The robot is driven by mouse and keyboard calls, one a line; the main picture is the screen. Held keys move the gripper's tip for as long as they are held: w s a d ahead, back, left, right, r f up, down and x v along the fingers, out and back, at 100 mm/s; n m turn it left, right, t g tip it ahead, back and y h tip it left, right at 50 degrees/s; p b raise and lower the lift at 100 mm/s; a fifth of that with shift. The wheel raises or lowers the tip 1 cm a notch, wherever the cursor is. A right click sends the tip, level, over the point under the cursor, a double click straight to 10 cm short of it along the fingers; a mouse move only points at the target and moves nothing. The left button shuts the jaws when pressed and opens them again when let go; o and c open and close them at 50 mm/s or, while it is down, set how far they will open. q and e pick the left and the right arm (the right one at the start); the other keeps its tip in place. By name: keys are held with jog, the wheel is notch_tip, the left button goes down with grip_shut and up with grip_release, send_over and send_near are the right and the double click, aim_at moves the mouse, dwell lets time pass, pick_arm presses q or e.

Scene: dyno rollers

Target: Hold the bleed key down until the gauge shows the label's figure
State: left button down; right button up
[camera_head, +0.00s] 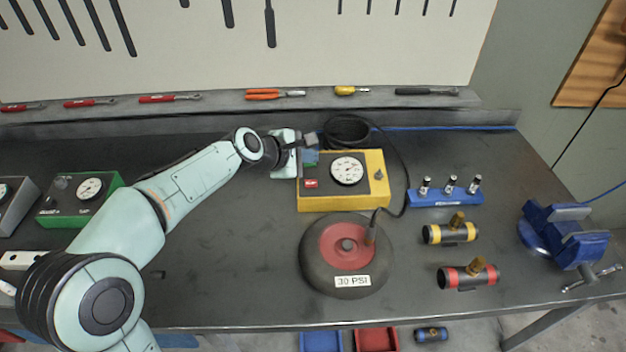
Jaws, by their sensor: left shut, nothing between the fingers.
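A yellow gauge box (341,203) stands on the dark workbench, with a round white dial gauge (347,170) on its black face. The dial's needle and figures are too small to read. The box has a red key (310,183) at front left and a green key (311,163) behind it; I cannot tell their lettering. A dark wheel with a red hub (318,262) lies in front, bearing a white label (353,281) that reads 30 PSI. My left gripper (311,141) is shut and empty just above or at the green key; contact cannot be told. My right gripper is not in view.
A black hose (405,180) runs from the box area to the wheel. A blue rack with several fittings (446,198), yellow (452,233) and red (468,276) cylinders and a blue vise (566,235) stand right. A green gauge box (78,197) is left.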

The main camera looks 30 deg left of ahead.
aim_at(317, 180)
pick_arm(q)
jog(key=f+b, duration=0.2)
jog(key=w+f+b, duration=0.1)
jog(key=f+b, duration=0.2)
jog(key=f, duration=0.2)
jog(key=shift+w+a+f+b, duration=0.1)
jog(key=shift+w+a+b, duration=0.15)
jog(key=shift+a+b, duration=0.15)
jog(key=shift+w+a+f+b, duration=0.1)
jog(key=shift+w+f+b, duration=0.15)
jog(key=shift+f+b, duration=0.4)
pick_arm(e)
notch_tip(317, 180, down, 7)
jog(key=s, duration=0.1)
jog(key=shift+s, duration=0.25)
pick_arm(q)
jog(key=shift+f, duration=0.1)
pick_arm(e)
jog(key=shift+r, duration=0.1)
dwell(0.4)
pick_arm(q)
jog(key=shift+w+f, duration=0.1)
jog(key=shift+f, duration=0.3)
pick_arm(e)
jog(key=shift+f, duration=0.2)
